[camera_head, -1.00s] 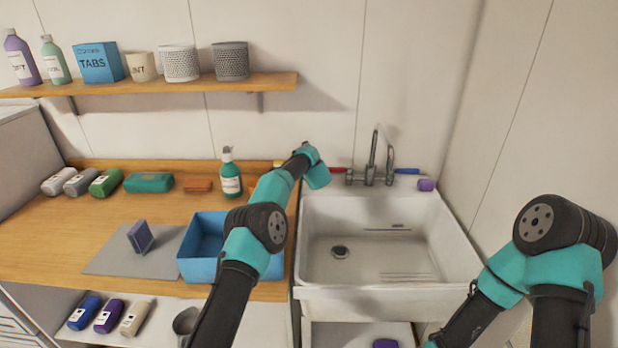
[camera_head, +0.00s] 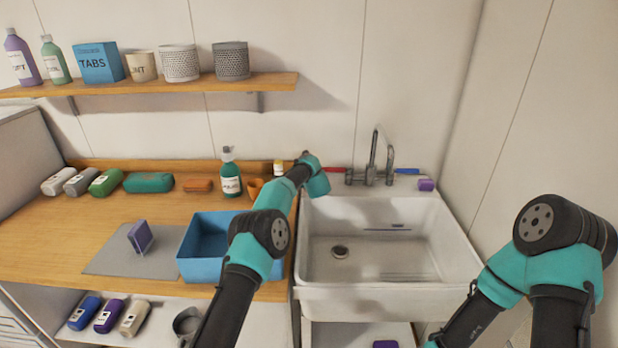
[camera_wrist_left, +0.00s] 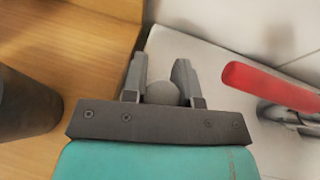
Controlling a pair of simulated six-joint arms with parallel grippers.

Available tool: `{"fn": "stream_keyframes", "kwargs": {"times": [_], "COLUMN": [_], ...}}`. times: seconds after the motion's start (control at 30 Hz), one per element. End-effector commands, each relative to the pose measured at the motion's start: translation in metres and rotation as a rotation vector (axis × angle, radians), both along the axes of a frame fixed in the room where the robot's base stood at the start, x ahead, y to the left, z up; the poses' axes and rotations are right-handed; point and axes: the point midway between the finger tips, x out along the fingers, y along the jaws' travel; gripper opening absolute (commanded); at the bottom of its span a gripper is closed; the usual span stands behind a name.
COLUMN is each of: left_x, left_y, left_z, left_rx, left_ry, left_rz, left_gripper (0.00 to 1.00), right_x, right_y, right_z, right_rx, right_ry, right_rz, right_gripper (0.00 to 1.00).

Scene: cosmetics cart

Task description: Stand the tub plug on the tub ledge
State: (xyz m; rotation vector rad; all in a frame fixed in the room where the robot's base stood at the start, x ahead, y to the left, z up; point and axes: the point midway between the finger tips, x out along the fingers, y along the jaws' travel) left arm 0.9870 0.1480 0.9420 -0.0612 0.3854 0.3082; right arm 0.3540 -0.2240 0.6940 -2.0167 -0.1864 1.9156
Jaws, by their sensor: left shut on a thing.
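My left gripper (camera_wrist_left: 159,76) is shut on a grey rounded thing (camera_wrist_left: 162,93), which appears to be the tub plug; only its rounded top shows between the fingers. In the head view the left wrist hides the fingers and the plug, at the back left corner of the white tub. The tub ledge (camera_head: 426,196) runs around the basin; its pale surface also shows in the left wrist view (camera_wrist_left: 205,58), beside and beyond the fingers. I cannot tell whether the plug touches it. My right arm shows at right, but its gripper is out of view.
A red handle (camera_wrist_left: 270,88) lies close right of the left gripper. The tap (camera_head: 371,170) and a purple block (camera_head: 426,184) stand along the back. A green bottle (camera_head: 231,176), an orange-brown cup (camera_head: 256,188) and a blue bin (camera_head: 205,245) are on the counter to the left.

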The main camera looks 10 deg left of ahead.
Motion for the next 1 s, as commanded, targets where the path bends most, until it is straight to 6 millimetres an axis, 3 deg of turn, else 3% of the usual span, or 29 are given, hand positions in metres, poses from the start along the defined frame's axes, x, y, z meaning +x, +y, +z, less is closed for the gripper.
{"fn": "stream_keyframes", "kwargs": {"times": [0.03, 0.07, 0.3, 0.67, 1.0], "left_x": [0.0, 0.0, 0.0, 0.0, -0.016], "left_y": [0.0, 0.0, 0.0, 0.0, -0.006], "left_z": [-0.002, -0.001, -0.001, 0.003, 0.01], "left_rx": [0.0, 0.0, 0.0, 0.0, 0.002], "left_ry": [0.0, 0.0, 0.0, 0.0, 0.004], "left_rz": [0.0, 0.0, 0.0, 0.0, -0.001], "left_gripper": [0.04, 0.29, 0.52, 0.53, 0.53], "right_x": [0.0, 0.0, 0.0, 0.0, 0.0], "right_y": [0.0, 0.0, 0.0, 0.0, 0.0], "right_z": [0.0, 0.0, 0.0, 0.0, 0.0], "right_rx": [0.0, 0.0, 0.0, 0.0, 0.0], "right_ry": [0.0, 0.0, 0.0, 0.0, 0.0], "right_rz": [0.0, 0.0, 0.0, 0.0, 0.0], "right_gripper": [0.43, 0.43, 0.43, 0.43, 0.43]}}
